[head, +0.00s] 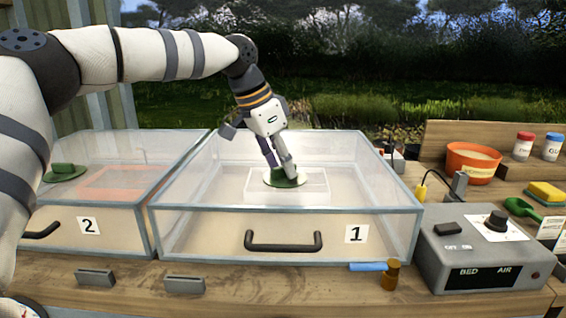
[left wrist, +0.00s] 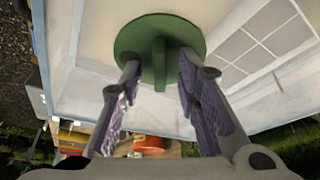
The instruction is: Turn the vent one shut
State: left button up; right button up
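Vent one is a round green disc with a raised grip bar (head: 284,180) on the clear lid of the box labelled 1. In the left wrist view the green disc (left wrist: 133,38) shows at the top, with its bar (left wrist: 159,65) pointing toward the gripper. My left gripper (head: 280,166) reaches down over the vent in the head view. Its fingers (left wrist: 158,88) are apart, one on each side of the bar, with a gap showing on both sides. How much of the vent's opening is covered cannot be told. My right gripper is in no view.
Box 2 (head: 100,190) stands at the left with its own green vent (head: 64,172). A grey control box (head: 478,262) with a black knob stands at the right. A blue-handled tool (head: 367,267) lies in front of box 1. An orange pot (head: 471,163) is behind.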

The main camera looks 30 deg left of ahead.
pick_arm(q)
grip_shut()
jog(key=shift+r, duration=0.1)
jog(key=shift+m, duration=0.5)
jog(key=m, duration=0.1)
jog(key=m+g+h, duration=0.1)
jog(key=shift+w+a+f+m, duration=0.1)
jog(key=shift+f+m, duration=0.1)
jog(key=shift+m, duration=0.1)
jog(key=shift+m+g+h, duration=0.3)
jog(key=shift+m, duration=1.1)
grip_release()
jog(key=shift+r, duration=0.1)
